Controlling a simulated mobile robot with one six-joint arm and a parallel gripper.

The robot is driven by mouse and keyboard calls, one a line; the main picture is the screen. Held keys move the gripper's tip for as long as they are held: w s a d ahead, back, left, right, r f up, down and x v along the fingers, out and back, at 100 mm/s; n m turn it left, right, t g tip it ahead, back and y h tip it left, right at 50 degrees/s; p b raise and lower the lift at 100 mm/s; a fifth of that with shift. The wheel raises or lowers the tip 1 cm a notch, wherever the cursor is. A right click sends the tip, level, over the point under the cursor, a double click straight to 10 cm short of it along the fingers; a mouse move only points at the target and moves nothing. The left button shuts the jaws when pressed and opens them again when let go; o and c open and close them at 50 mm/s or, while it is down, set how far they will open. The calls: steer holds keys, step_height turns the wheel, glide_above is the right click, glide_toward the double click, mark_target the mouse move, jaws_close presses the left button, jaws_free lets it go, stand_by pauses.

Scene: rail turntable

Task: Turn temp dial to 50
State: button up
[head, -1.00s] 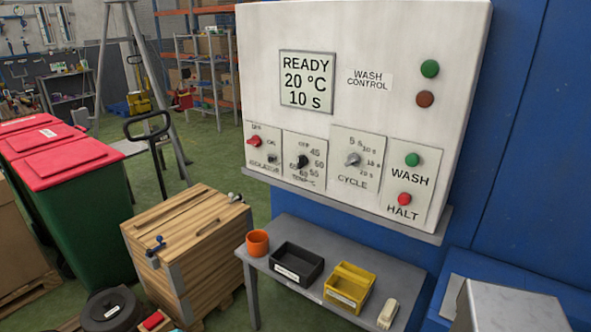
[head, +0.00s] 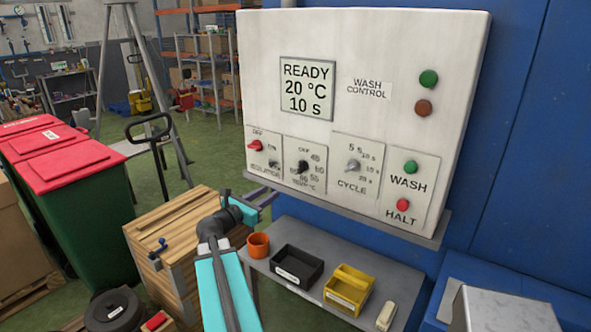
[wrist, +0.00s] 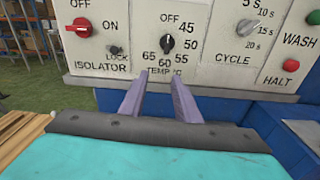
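The temp dial (head: 303,167) is a small black knob on the wash control panel, marked OFF, 45, 50, 55, 60 and 65. In the wrist view the temp dial (wrist: 166,43) appears to have its pale mark up toward OFF. The display (head: 306,87) reads READY, 20 °C, 10 s. My gripper (head: 266,197) is in front of the panel's lower left edge. In the wrist view my gripper (wrist: 158,80) has its two fingers apart and empty, below the dial and not touching it.
The red isolator knob (wrist: 82,28) is left of the dial; the grey cycle knob (wrist: 247,27) is right. WASH (head: 410,167) and HALT (head: 403,205) buttons sit farther right. A ledge (head: 350,213) juts below the panel. A table below holds an orange cup (head: 258,246) and bins.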

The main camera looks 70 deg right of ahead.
mark_target(299, 168)
steer(key=r, duration=0.1)
steer(key=s+r, duration=0.1)
steer(key=d+r, duration=0.1)
steer(key=shift+s+d+r+h, duration=0.15)
steer(key=shift+s+h, duration=0.1)
steer(key=shift+h, duration=0.15)
steer(key=shift+d, duration=0.1)
steer(key=shift+s+p+x, duration=0.2)
steer(key=shift+p+x, duration=2.05)
steer(key=shift+x, duration=4.55)
jaws_close()
steer(key=shift+a, duration=0.3)
steer(key=shift+d, duration=0.15)
